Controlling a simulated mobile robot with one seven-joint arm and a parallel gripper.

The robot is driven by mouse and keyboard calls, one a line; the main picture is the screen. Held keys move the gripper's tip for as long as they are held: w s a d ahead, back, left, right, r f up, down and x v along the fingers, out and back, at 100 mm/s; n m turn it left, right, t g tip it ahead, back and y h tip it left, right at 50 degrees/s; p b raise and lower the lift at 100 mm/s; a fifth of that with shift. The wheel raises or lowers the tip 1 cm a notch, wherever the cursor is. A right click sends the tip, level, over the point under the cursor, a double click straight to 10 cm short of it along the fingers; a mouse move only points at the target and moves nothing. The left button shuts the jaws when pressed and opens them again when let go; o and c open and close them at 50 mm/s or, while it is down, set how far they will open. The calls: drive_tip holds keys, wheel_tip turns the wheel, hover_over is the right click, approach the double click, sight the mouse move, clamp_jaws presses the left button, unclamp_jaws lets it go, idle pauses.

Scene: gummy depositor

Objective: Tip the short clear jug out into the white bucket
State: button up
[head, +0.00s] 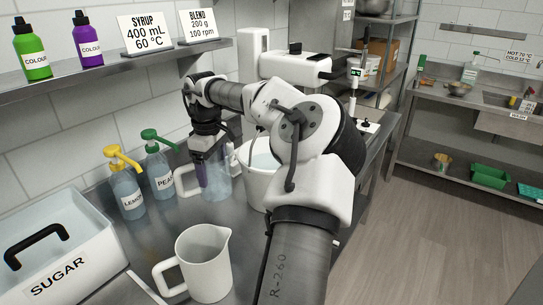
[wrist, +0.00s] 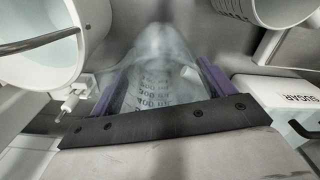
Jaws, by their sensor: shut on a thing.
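The clear jug (head: 220,176) is see-through with a pale handle on its left. It looks upright, just left of the white bucket (head: 257,188). My gripper (head: 202,176) points down at the jug, its purple fingers shut on it. In the wrist view the jug (wrist: 152,75) with its printed scale lies between the fingers (wrist: 160,85). The bucket's rim and wall show at the upper left of the wrist view (wrist: 88,38). My arm hides part of the bucket in the head view. I cannot tell whether the jug touches the counter or what fills it.
An opaque white jug (head: 207,268) stands at the counter's front. Yellow-topped (head: 128,192) and green-topped (head: 158,166) pump bottles stand left of the clear jug. A sugar bin (head: 78,262) is at the far left. A shelf (head: 110,65) with bottles and signs runs above.

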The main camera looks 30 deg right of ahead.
drive_tip(key=s+a, duration=0.3)
drive_tip(key=s, duration=0.4)
drive_tip(key=shift+a, duration=0.25)
drive_tip(key=shift+a+b, duration=0.1)
drive_tip(key=shift+b, duration=0.2)
idle(0.6)
